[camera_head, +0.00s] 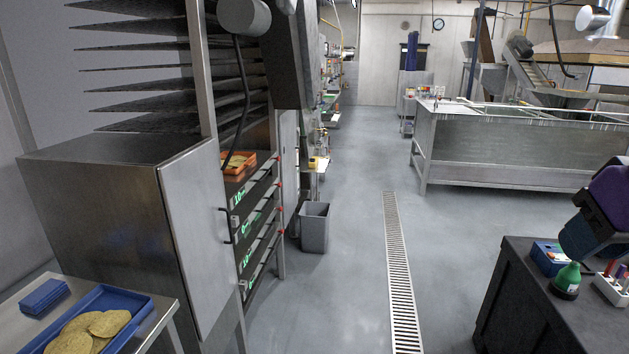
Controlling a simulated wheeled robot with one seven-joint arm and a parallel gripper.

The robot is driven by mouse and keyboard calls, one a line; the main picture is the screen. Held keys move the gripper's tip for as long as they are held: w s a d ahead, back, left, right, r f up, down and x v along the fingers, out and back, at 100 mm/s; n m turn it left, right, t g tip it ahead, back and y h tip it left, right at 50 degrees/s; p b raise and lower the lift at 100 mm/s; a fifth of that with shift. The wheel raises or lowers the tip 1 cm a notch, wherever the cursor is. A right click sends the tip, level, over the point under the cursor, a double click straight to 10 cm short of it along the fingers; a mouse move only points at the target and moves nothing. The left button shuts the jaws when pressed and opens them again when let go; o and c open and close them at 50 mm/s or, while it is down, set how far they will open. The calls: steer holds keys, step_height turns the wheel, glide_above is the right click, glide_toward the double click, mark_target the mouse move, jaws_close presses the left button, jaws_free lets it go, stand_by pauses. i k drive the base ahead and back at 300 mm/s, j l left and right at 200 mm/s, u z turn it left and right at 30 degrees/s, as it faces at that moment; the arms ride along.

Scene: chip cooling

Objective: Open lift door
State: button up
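The lift stands at the left, a tall steel frame with a stack of dark mesh shelves (150,70) above a metal box (95,205). A pale metal door panel (190,235) covers the box's right-facing side and appears shut. A black bar handle (228,226) is near the door's right edge. A purple and dark blue part of my arm shows at the right edge, far from the door. My gripper's fingers are not in view, so their state does not show.
A steel table with a blue tray (152,308) of chips stands front left. A grey bin (314,228) is beyond the lift. The floor (345,300) between is clear, with a drain grate (398,270).

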mark_target(288, 128)
steer(key=i, duration=3.55)
steer(key=i+u, duration=0.2)
steer(key=i, duration=0.45)
steer(key=i+l+u, duration=0.15)
steer(key=i, duration=0.5)
steer(key=l, duration=0.1)
